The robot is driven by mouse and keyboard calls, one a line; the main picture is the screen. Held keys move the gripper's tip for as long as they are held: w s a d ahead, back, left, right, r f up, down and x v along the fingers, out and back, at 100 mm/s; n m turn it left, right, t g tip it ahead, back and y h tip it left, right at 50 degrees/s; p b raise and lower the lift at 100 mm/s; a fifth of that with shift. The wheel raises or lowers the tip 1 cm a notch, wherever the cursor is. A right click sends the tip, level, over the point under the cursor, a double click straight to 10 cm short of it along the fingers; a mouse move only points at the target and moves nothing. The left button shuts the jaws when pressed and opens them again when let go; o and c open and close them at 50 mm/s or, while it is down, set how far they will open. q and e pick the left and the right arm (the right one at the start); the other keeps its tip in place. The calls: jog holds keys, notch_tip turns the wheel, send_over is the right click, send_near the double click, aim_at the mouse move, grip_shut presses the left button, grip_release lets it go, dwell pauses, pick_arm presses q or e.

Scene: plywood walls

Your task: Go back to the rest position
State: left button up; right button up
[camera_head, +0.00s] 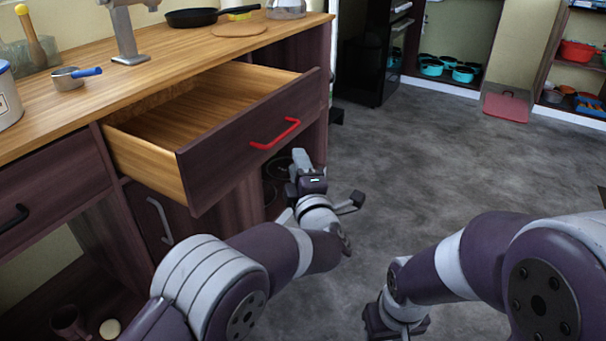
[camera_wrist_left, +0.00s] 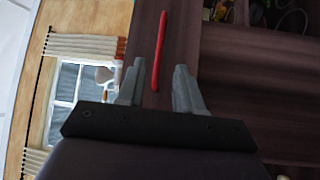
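My left gripper (camera_head: 302,162) is in front of the open drawer, just below and right of its red handle (camera_head: 275,134). In the left wrist view, the two fingers of my left gripper (camera_wrist_left: 159,68) stand apart with nothing visibly clamped. The red handle (camera_wrist_left: 161,45) shows ahead, between the finger lines; it appears apart from the fingers. My right gripper (camera_head: 396,322) is low at the bottom of the head view, over the floor. Its fingers are mostly hidden, so its opening is unclear.
The wooden drawer (camera_head: 203,106) is pulled out from the counter (camera_head: 190,62) and looks empty. A small pot (camera_head: 70,78) and a black pan (camera_head: 192,17) sit on top. Grey floor (camera_head: 420,150) is clear to the right. Shelves with teal pots (camera_head: 432,68) stand behind.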

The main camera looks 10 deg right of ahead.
pick_arm(q)
jog(key=shift+s+f, duration=0.1)
jog(key=shift+s, duration=0.15)
pick_arm(e)
jog(key=shift+s+d+f, duration=0.1)
jog(key=shift+s, duration=0.3)
